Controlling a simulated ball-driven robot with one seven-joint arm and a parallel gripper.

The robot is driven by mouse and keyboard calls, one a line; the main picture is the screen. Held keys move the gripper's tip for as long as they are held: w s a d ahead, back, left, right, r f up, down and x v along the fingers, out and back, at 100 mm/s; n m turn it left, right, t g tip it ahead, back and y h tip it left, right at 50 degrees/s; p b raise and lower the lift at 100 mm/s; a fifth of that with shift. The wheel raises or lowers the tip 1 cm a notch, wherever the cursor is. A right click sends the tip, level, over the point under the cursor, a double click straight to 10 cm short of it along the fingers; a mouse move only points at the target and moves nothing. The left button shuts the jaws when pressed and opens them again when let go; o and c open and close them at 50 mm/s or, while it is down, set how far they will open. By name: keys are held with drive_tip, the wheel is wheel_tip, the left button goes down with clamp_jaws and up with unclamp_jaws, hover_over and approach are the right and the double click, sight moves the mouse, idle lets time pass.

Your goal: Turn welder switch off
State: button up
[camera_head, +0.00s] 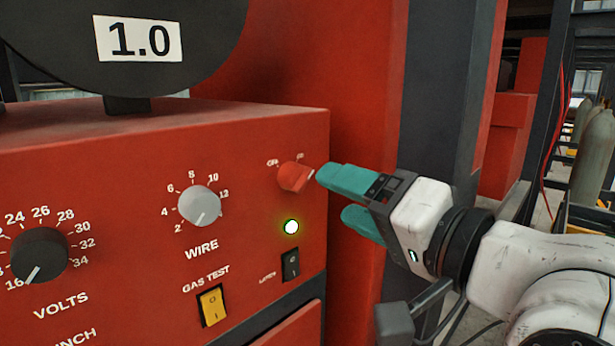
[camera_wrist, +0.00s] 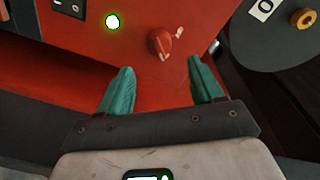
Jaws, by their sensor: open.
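The welder's red rotary switch (camera_head: 294,177) sits at the upper right of the red front panel, with small white lettering around it, partly hidden. It also shows in the wrist view (camera_wrist: 160,42), ahead of the gap between my fingers. A green lamp (camera_head: 291,227) glows below the switch, and it shows in the wrist view too (camera_wrist: 113,22). My gripper (camera_head: 343,200) has teal fingers and is open and empty, just right of the switch. One fingertip appears close to the switch in the head view; I cannot tell whether it touches.
The red welder panel (camera_head: 130,230) also carries a grey WIRE knob (camera_head: 200,206), a black VOLTS knob (camera_head: 39,255), a yellow GAS TEST rocker (camera_head: 213,306) and a black rocker (camera_head: 291,265). A dark reel labelled 1.0 (camera_head: 140,40) stands on top. A dark post (camera_head: 440,90) rises behind my gripper.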

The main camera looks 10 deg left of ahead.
sight(306, 182)
drive_tip(key=p+x, duration=0.1)
drive_tip(key=x, duration=0.7)
drive_tip(key=shift+f, duration=0.1)
drive_tip(key=shift+c, duration=0.5)
drive_tip(key=c, duration=1)
drive_tip(key=shift+o, duration=0.2)
